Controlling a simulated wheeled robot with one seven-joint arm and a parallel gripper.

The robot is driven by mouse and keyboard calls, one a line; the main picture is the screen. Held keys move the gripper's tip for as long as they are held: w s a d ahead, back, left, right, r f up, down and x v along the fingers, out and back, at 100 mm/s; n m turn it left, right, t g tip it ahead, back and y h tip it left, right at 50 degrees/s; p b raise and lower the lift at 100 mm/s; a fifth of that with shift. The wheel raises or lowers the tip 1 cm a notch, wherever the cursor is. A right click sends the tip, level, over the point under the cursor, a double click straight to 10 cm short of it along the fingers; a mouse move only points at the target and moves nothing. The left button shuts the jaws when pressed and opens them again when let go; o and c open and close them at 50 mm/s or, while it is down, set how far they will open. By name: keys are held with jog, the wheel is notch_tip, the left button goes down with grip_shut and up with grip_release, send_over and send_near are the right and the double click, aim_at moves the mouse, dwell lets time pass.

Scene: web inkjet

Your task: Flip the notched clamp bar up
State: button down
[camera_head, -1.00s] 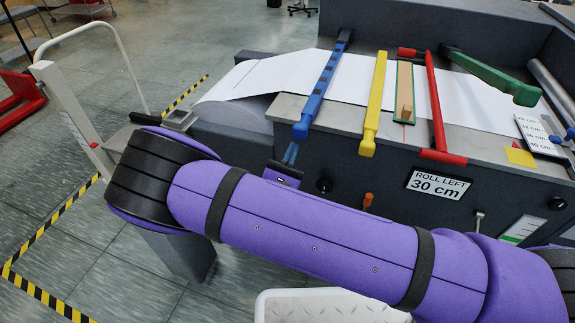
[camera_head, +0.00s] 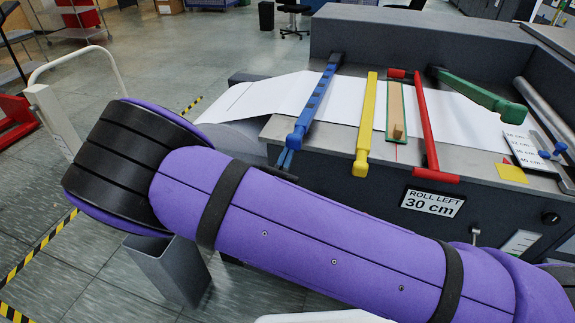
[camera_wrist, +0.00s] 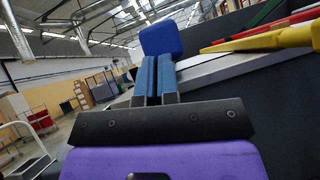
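The notched clamp bar (camera_head: 313,105) is blue with dark notches along its top. It lies low across the white sheet, its blunt blue end reaching past the front edge of the machine. My gripper (camera_head: 286,157) is just below that end in the head view, partly hidden by my purple arm. In the wrist view the bar's blue end (camera_wrist: 160,40) is just beyond the tips of my gripper (camera_wrist: 158,58). The two fingers are close together, shut, with nothing visible between them. Whether the tips touch the bar cannot be told.
A yellow bar (camera_head: 366,125), a red bar (camera_head: 426,125) and a green bar (camera_head: 475,90) stand to the right of the blue one. A wooden strip (camera_head: 396,110) lies between yellow and red. The machine's dark front (camera_head: 340,178) is close below. Open floor is at left.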

notch_tip(320, 180, up, 20)
jog(key=w+g+y, duration=0.1)
jog(key=w+g, duration=0.1)
jog(key=shift+w+d+n+y, duration=0.3)
jog(key=shift+d+n, duration=0.1)
jog(key=shift+d, duration=0.05)
jog(key=shift+f, duration=0.1)
jog(key=s+a+f, duration=0.6)
jog(key=s+f, duration=0.3)
jog(key=f, duration=0.1)
jog(key=shift+s+a+n+y, duration=0.25)
jog(key=shift+n+y, duration=0.15)
